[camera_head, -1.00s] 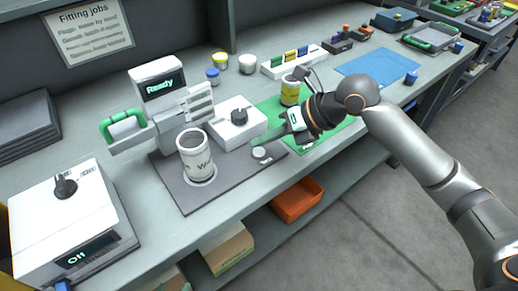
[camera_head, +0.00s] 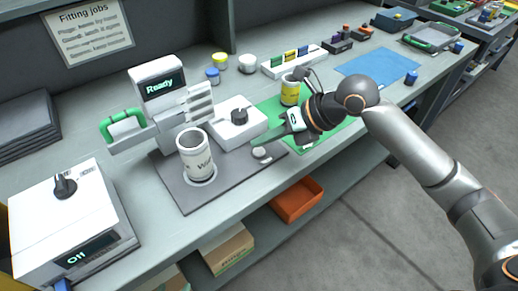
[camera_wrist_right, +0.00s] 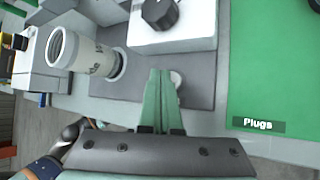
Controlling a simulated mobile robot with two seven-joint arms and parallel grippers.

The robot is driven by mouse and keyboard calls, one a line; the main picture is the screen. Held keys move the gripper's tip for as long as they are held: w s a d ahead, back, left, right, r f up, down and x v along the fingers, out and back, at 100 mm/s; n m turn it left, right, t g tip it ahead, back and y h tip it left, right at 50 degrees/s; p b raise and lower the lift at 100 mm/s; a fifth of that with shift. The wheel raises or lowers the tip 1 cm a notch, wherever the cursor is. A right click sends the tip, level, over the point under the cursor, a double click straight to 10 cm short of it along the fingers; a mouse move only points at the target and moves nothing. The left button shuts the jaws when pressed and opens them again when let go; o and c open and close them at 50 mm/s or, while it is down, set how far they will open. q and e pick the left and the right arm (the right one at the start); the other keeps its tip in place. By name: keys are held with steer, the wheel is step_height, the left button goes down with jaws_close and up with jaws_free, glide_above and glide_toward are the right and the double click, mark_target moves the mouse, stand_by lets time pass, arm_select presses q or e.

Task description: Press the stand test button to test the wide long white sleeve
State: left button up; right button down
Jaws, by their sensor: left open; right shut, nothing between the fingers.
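The wide white sleeve (camera_head: 196,158), with dark lettering, stands upright on the test stand's grey base (camera_head: 185,195). It also shows in the right wrist view (camera_wrist_right: 85,57). The stand's display (camera_head: 160,85) reads "Ready". A round pale button (camera_head: 259,152) sits on the base to the right of the sleeve; in the right wrist view the button (camera_wrist_right: 177,79) is partly beside the fingertips. My right gripper (camera_head: 258,141) has its green fingers shut and empty, close by the button; I cannot tell whether they touch it. My left gripper is not in view.
A white box with a black knob (camera_head: 237,117) stands behind the button. A white unit reading "Off" (camera_head: 75,220) is at the front left. An orange bin (camera_head: 297,200) sits below.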

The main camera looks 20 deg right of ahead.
mark_target(264, 153)
steer(key=shift+f, duration=0.4)
steer(key=shift+f+b, duration=0.3)
steer(key=shift+f, duration=0.1)
stand_by(0.5)
steer(key=shift+r, duration=0.1)
steer(key=shift+r+p, duration=0.75)
steer(key=shift+p, duration=0.05)
step_height(264, 153, up, 5)
steer(key=p, duration=0.4)
steer(key=shift+p, duration=0.4)
stand_by(0.5)
